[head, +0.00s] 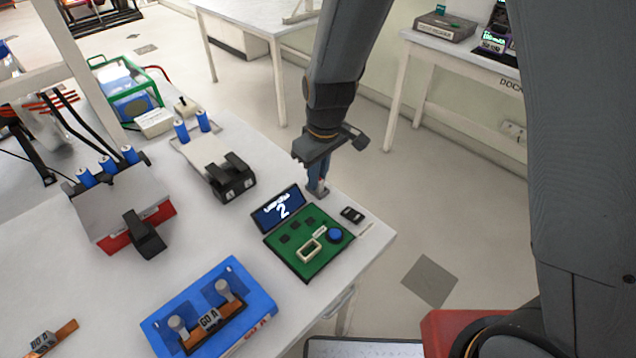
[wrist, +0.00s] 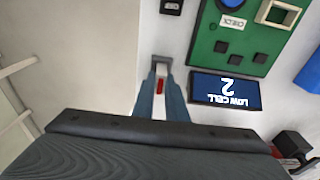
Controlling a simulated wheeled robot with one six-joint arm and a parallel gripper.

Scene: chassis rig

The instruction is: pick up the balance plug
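A small white piece with a red part, which looks like the balance plug (wrist: 161,71), sits at a small grey holder on the bench top. It shows between the fingertips of my gripper (wrist: 161,75) in the wrist view. In the head view my gripper (head: 318,186) points down at the bench's far right edge, just behind the screen. Its two blue fingers stand either side of the plug with a narrow gap between them. I cannot tell whether they press on it. The fingers hide much of the plug in the head view.
A green board (head: 310,247) with a blue button and a screen (head: 278,209) reading "2" stands close to my gripper. A small black item (head: 352,214) lies beside it. A blue tray (head: 243,282) is nearer. The floor right of the bench is open.

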